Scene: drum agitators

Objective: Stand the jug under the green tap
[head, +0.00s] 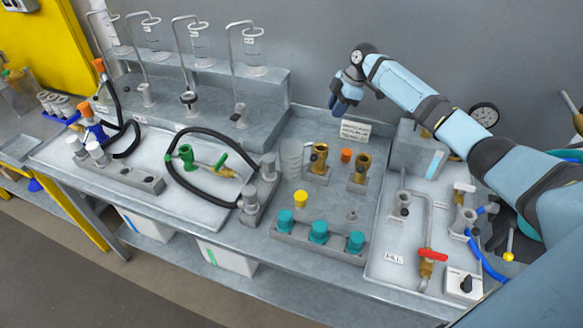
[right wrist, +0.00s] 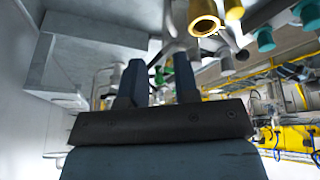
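A clear jug (head: 291,157) stands upright on the grey bench, between the grey cylinders and the brass fittings. A green tap handle (head: 221,160) sits on a brass valve, with a green fitting (head: 187,155) beside it, on the left tray inside a black hose loop. My right gripper (head: 340,104) is in the air near the back wall, behind and to the right of the jug and apart from it. In the right wrist view its two fingers (right wrist: 160,85) are apart with nothing held between them. My left gripper is out of view.
Brass fittings (head: 360,168) and an orange cap (head: 346,155) stand right of the jug. A block with teal caps (head: 318,232) lies in front. A raised grey shelf (head: 220,90) with glassware runs along the wall. A red-handled tap (head: 432,255) is at the right.

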